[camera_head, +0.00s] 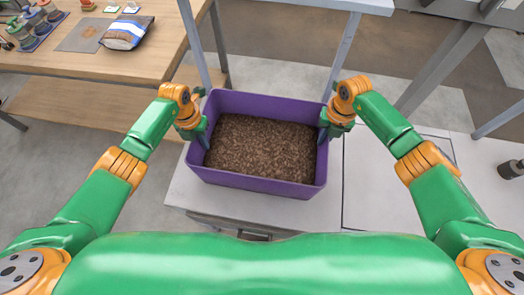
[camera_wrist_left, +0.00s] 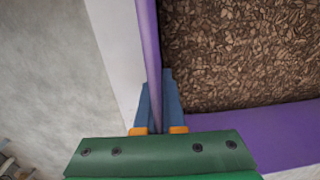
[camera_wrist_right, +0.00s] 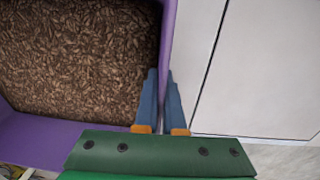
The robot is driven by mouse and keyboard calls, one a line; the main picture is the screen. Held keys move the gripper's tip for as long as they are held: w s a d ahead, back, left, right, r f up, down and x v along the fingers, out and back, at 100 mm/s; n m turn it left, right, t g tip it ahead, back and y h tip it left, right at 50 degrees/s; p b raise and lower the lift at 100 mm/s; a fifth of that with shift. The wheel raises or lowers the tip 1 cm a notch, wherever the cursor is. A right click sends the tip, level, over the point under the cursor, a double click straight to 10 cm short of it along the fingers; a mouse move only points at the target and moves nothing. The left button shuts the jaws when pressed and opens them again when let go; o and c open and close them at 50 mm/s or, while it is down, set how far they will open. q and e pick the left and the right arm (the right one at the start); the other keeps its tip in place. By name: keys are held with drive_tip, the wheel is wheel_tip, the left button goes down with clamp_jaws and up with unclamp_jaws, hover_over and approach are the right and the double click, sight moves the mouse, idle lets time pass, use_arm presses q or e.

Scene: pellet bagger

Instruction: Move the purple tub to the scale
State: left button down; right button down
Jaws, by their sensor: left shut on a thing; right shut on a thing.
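The purple tub (camera_head: 262,184) is full of brown pellets (camera_head: 262,147) and sits on or just above a white-topped cabinet in front of me; I cannot tell whether its base touches the top. My left gripper (camera_head: 203,133) is shut on the tub's left wall, and that wall (camera_wrist_left: 149,45) runs between the blue fingers in the left wrist view. My right gripper (camera_head: 325,128) is shut on the right wall, which also shows between the fingers in the right wrist view (camera_wrist_right: 167,40). The tub looks about level. I cannot make out a scale for certain.
The white cabinet top (camera_head: 385,190) continues clear to the right, with a dark cylindrical object (camera_head: 510,169) at its far right. A wooden table (camera_head: 110,65) at the back left holds a blue-and-white bag (camera_head: 127,33) and several small pots. Grey frame posts (camera_head: 345,50) stand behind the tub.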

use_arm(q)
drive_tip(key=shift+r, duration=0.15)
use_arm(e)
drive_tip(key=shift+r, duration=0.1)
